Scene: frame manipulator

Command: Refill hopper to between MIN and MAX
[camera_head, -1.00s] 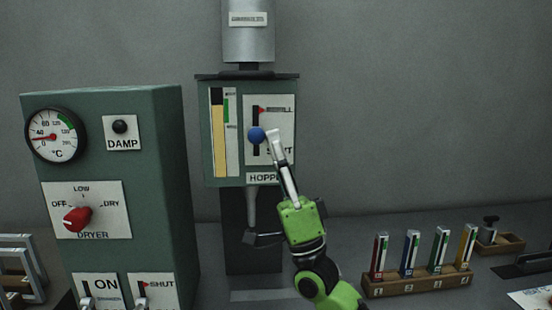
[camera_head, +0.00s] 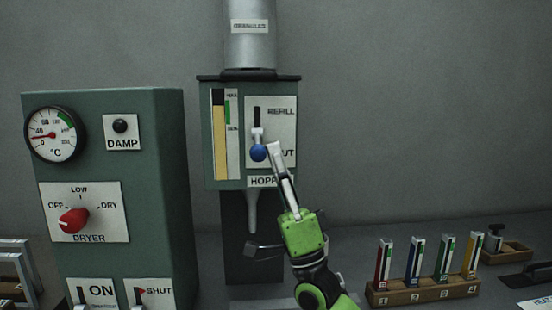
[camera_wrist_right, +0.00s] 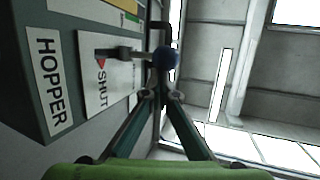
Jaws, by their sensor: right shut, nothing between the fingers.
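The green hopper box (camera_head: 207,150) carries a lever with a blue knob (camera_head: 258,153), low in its slot; the knob also shows in the wrist view (camera_wrist_right: 165,58). My left gripper is out of view.
The dryer cabinet (camera_head: 160,190) with dial and red knob (camera_head: 74,221) stands at left. A wooden rack (camera_head: 425,292) of several numbered coloured pieces and a small tray (camera_head: 510,252) are at right. A metal cylinder (camera_head: 250,45) sits above the hopper.

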